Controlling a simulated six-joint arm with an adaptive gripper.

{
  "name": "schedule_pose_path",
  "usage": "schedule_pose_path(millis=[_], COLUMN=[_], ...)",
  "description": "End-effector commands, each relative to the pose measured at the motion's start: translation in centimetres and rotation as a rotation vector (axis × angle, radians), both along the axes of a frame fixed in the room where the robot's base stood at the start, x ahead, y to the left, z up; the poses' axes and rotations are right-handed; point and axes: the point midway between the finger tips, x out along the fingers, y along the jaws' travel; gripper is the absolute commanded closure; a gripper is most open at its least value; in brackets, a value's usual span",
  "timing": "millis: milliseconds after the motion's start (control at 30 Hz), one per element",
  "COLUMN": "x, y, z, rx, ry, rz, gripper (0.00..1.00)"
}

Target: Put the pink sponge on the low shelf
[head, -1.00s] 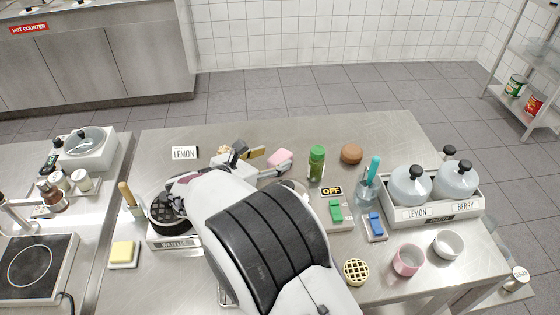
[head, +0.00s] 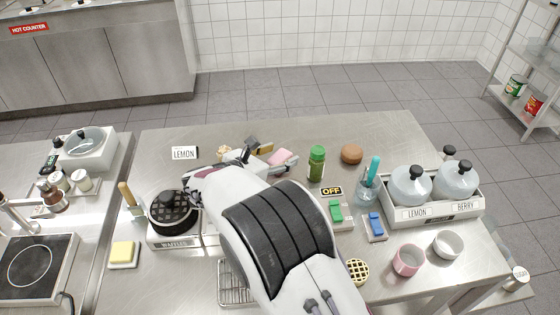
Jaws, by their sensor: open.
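The pink sponge (head: 280,157) lies toward the back middle of the steel table. It is partly hidden by my gripper (head: 271,156), which is open, with one grey finger in front of the sponge and a dark part behind to its left. I cannot tell whether the fingers touch the sponge or whether it lies between them. A steel rack at the far right has a low shelf (head: 512,103) with cans on it. I cannot tell if this is the task's low shelf.
A green shaker (head: 316,164) and a brown round item (head: 352,153) stand right of the sponge. A LEMON sign (head: 184,153) stands left, and a waffle iron (head: 172,212) is nearer. The bottle caddy (head: 438,211) is at right. The table's back edge is mostly clear.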

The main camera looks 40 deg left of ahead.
Motion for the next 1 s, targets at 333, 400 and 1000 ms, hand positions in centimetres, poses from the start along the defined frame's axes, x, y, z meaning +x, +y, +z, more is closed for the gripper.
schedule_pose_path(millis=[333,400,1000], x=[3.1,3.3,3.3], y=[0.1,0.1,0.1], z=[-1.5,-1.5,-1.6], rx=[0.001,0.0,0.0], ry=[0.001,0.001,0.001], rz=[-0.001,-0.001,0.0], gripper=[0.49,0.49,0.73])
